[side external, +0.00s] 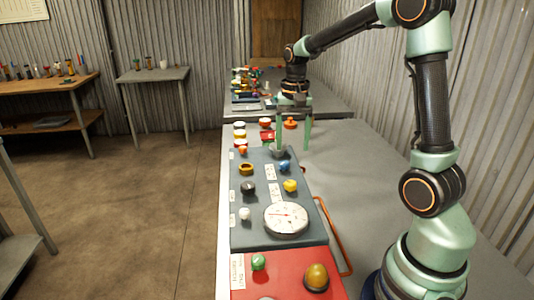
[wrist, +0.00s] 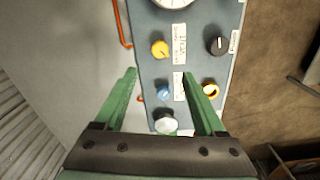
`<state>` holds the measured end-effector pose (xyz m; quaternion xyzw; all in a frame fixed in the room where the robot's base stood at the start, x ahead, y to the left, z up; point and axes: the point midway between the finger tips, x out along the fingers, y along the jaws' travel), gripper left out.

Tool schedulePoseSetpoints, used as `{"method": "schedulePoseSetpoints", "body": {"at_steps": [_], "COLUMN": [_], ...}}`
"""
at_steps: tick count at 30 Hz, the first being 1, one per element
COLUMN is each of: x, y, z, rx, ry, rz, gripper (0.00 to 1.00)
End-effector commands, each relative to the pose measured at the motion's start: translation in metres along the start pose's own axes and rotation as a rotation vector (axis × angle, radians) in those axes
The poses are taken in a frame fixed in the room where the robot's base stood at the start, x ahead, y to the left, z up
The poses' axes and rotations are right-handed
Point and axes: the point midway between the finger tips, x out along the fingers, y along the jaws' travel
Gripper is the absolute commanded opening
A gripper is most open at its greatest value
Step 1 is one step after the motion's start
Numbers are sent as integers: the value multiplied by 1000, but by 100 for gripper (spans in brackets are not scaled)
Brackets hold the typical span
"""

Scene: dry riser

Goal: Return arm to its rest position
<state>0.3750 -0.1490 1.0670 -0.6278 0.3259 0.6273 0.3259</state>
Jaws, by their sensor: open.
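My gripper (side external: 292,146) hangs pointing down from the extended arm, over the far end of the grey-blue control panel (side external: 262,208). Its two green fingers are spread apart with nothing held between them. In the wrist view my gripper (wrist: 160,75) is open above the panel. A pale grey knob (wrist: 166,124) shows between the fingers, and a blue knob (wrist: 163,91) and a yellow knob (wrist: 160,49) lie beyond it. Whether a fingertip touches the panel cannot be told.
A white dial (side external: 286,218) and several knobs cover the panel. A red panel (side external: 280,275) with green and amber buttons is nearer the camera. An orange pipe (side external: 335,240) runs along the right edge. Small coloured items (side external: 240,133) stand beyond the panel. The bench right of it is clear.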

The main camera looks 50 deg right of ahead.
Motion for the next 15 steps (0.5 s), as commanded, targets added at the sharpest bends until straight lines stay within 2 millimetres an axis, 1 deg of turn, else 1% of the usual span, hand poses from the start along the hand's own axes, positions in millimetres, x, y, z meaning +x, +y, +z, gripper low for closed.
{"method": "schedulePoseSetpoints", "body": {"at_steps": [4, 7, 11, 12, 15], "x": [-5, -17, -37, -43, -54], "y": [-2, -7, -14, -16, -18], "z": [6, 20, 50, 60, 86], "rx": [-29, -102, -257, -310, -440], "ry": [13, 48, 117, 140, 200], "rz": [-9, -31, -73, -87, -119], "gripper": [72, 72, 72, 72, 72]}}
